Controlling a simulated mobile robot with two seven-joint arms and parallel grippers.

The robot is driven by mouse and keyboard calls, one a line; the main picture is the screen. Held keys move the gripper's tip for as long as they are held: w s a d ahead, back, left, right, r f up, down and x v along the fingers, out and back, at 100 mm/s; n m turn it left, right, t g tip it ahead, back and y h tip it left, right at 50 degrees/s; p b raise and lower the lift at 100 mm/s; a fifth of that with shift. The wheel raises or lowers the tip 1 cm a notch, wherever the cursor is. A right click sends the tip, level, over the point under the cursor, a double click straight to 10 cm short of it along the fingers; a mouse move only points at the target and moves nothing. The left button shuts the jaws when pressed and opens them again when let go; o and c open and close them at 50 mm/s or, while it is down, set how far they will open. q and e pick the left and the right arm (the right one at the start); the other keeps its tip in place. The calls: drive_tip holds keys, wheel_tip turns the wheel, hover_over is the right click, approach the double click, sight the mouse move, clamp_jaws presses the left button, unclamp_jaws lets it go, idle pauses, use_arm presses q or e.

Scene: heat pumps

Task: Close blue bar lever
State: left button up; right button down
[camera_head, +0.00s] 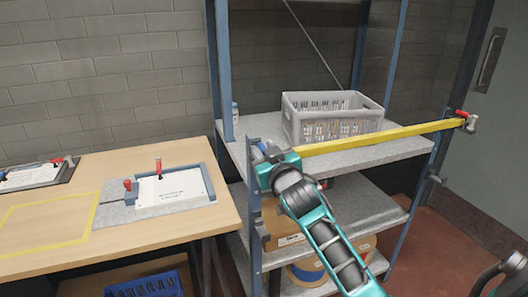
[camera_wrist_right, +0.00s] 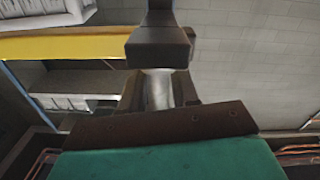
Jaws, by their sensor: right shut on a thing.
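The yellow bar (camera_head: 385,138) runs across the front of the shelf rack, from the near left post to the right post. My right gripper (camera_head: 272,163) is at the bar's left end, shut on the blue bar lever. A small blue part of the lever (camera_head: 258,150) shows beside the fingers; the gripper hides most of it. In the right wrist view, a pale grey piece (camera_wrist_right: 158,90) shows between the dark gripper parts, and the yellow bar (camera_wrist_right: 65,46) passes on the left.
A red lever (camera_head: 461,114) is at the bar's right end. A grey crate (camera_head: 333,103) stands on the upper shelf behind the bar. A wooden table (camera_head: 125,170) with a clamped white board (camera_head: 172,191) is at left. A blue crate (camera_head: 145,286) is below.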

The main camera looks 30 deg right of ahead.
drive_tip(key=shift+d+r, duration=0.15)
drive_tip(key=shift+d, duration=0.05)
drive_tip(key=c, duration=1)
unclamp_jaws()
drive_tip(key=shift+c, duration=0.2)
drive_tip(key=shift+a, duration=0.1)
drive_tip(key=v, duration=1.3)
drive_tip(key=s+a+f+n+g+y, duration=0.1)
drive_tip(key=s+a+f, duration=0.3)
drive_tip(key=f, duration=0.6)
drive_tip(key=s+a+f+n+g+y, duration=0.1)
drive_tip(key=s+a+f+g+y, duration=0.2)
drive_tip(key=a+f, duration=0.3)
drive_tip(key=s+a+f+n+g+y, duration=0.1)
drive_tip(key=s+a+f, duration=0.4)
drive_tip(key=f, duration=0.9)
drive_tip(key=shift+s+g+y, duration=0.2)
drive_tip(key=shift+g+y, duration=0.5)
drive_tip(key=shift+g, duration=0.1)
